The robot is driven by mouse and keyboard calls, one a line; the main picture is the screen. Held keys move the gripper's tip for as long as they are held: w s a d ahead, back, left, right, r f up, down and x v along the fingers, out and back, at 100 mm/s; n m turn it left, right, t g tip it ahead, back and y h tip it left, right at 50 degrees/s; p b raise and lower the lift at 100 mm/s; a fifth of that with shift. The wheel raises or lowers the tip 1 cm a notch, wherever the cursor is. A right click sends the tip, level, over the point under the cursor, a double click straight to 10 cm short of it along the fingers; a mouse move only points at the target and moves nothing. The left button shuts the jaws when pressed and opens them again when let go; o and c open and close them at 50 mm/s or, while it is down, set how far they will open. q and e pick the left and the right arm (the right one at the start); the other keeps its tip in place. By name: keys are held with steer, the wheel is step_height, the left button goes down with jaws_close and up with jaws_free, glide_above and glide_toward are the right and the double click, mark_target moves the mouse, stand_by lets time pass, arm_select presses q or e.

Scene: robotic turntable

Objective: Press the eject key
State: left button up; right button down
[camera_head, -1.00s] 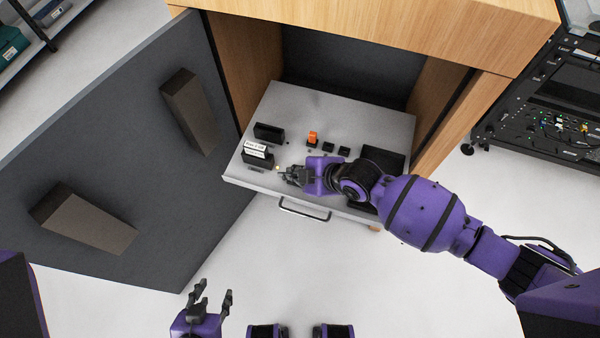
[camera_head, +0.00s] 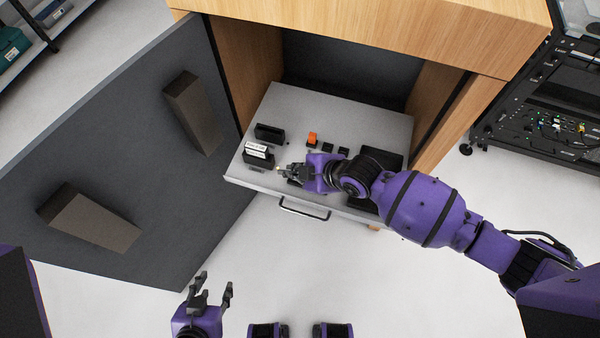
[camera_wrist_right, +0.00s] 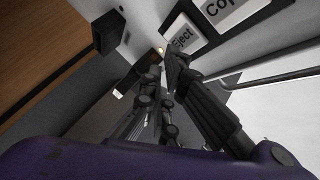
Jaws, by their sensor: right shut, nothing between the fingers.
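A white label reading "Eject" (camera_wrist_right: 183,40) shows in the right wrist view, beside a "Copy" label (camera_wrist_right: 228,8). In the head view both labels (camera_head: 257,150) sit at the left of the pull-out shelf, too small to read. A small pale-yellow spot (camera_wrist_right: 160,50) lies beside the Eject label, just beyond my right fingertips. My right gripper (camera_head: 283,171) is shut and empty, low over the shelf's front left; I cannot tell whether it touches the spot. It also shows in the right wrist view (camera_wrist_right: 166,68). My left gripper (camera_head: 214,286) is open and empty at the bottom.
The grey shelf (camera_head: 375,118) sticks out of a wooden cabinet (camera_head: 380,25), with a front handle (camera_head: 304,209). It bears a black slotted block (camera_head: 268,132), an orange switch (camera_head: 312,138), small black keys (camera_head: 328,147) and a black panel. An open grey door (camera_head: 110,140) stands left.

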arm_select(q)
steer(key=shift+t, duration=0.5)
steer(key=w+r+p, duration=0.2)
steer(key=r, duration=0.1)
steer(key=w+r+p, duration=0.1)
steer(key=shift+w+r, duration=0.1)
steer(key=shift+r, duration=0.3)
arm_select(e)
step_height(320, 180, up, 5)
